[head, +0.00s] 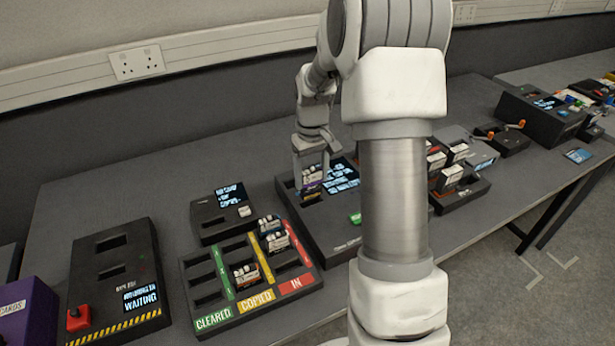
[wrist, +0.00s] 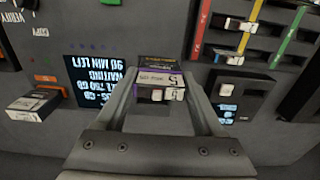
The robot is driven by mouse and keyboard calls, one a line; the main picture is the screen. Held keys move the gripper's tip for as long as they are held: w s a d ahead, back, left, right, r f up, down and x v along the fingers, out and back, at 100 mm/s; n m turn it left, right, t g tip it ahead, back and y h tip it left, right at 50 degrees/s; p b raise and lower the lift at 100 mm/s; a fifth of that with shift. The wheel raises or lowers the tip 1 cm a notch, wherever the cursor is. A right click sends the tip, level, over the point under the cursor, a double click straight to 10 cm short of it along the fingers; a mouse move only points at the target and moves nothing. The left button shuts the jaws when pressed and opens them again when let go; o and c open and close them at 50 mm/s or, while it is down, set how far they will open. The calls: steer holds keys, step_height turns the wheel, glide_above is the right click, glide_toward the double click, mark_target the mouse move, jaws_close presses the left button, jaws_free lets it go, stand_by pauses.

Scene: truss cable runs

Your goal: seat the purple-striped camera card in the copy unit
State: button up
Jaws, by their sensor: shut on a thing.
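My gripper (head: 311,172) is shut on a card with a pale label and a purple band (head: 312,183). In the wrist view the card (wrist: 160,84) sits between the fingertips, with purple along its edge. The copy unit (head: 345,237) is a dark box with a lit screen and a green button. My gripper holds the card upright over the unit's left part, at a dark slot beside the screen. I cannot tell how far the card is in the slot. My arm hides the unit's right part in the head view.
A sorting tray (head: 206,326) with cleared, copied and in lanes holds several cards, left of the copy unit. A small screen box (head: 203,220) stands behind the tray. A waiting unit with a red button (head: 79,318) is further left. A card rack (head: 462,197) stands right of my arm.

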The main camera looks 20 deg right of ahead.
mark_target(311, 190)
steer(key=shift+w+d+f+p, duration=0.1)
steer(key=shift+w+d+p, duration=0.05)
steer(key=shift+w, duration=0.3)
steer(key=shift+w+d+f+p, duration=0.1)
steer(key=shift+w+d+p, duration=0.05)
steer(key=shift+w, duration=0.25)
steer(key=shift+w+f, duration=0.15)
steer(key=shift+d+f+b, duration=0.1)
steer(key=shift+f+b, duration=1.05)
steer(key=shift+f, duration=0.4)
steer(key=shift+f+b, duration=0.85)
steer(key=shift+f, duration=0.85)
stand_by(0.9)
steer(key=o, duration=1.4)
steer(key=shift+r+p, duration=2.7)
steer(key=shift+r, duration=1.1)
